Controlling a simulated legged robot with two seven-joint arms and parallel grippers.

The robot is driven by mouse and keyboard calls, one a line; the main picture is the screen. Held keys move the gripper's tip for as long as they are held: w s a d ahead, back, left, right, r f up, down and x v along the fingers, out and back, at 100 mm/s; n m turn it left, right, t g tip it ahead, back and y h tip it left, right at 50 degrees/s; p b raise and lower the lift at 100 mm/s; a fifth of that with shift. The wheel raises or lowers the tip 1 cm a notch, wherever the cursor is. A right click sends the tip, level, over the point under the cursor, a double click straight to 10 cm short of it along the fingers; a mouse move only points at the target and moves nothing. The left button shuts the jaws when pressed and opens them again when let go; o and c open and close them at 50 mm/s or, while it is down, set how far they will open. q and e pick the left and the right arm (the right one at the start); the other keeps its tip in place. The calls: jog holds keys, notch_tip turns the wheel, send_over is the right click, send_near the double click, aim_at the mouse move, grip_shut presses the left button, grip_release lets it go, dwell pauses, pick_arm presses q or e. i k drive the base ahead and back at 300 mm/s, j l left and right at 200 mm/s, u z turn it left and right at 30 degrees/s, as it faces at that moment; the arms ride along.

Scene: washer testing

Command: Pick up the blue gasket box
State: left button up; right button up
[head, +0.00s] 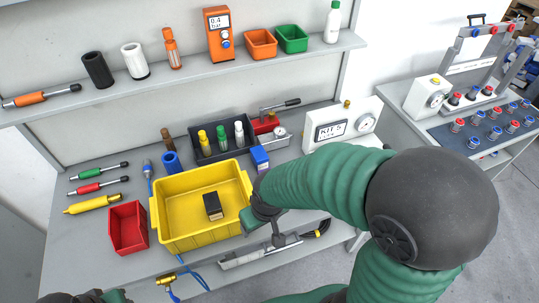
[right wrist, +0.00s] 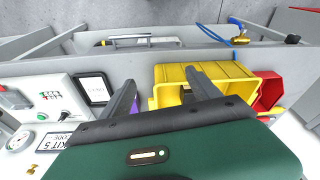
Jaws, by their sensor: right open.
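The blue gasket box (head: 260,158) stands upright on the bench, just right of the dark tray and behind the yellow bin's right corner. A bluish-purple piece, likely the same box, shows in the right wrist view (right wrist: 138,103), partly hidden by one finger. My right gripper (head: 262,212) is near the yellow bin's right wall, in front of the blue box and apart from it. In the right wrist view its fingers (right wrist: 160,90) are spread with nothing between them. Only a dark and green part of my left arm shows at the bottom left; its gripper is out of view.
The yellow bin (head: 167,232) holds a small black box (head: 212,206). A red bin (head: 128,226) stands left of it. The dark tray (head: 207,155) holds several bottles. The KIT 5 gauge unit (head: 333,131) stands to the right. A shelf (head: 200,76) runs above.

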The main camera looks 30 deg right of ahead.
aim_at(259, 157)
jog(key=i+z, duration=0.15)
jog(key=z, duration=0.25)
jog(key=i+j+z, duration=0.1)
jog(key=z, duration=0.3)
jog(key=i+j+z, duration=0.1)
jog(key=z, duration=0.25)
jog(key=i, duration=0.1)
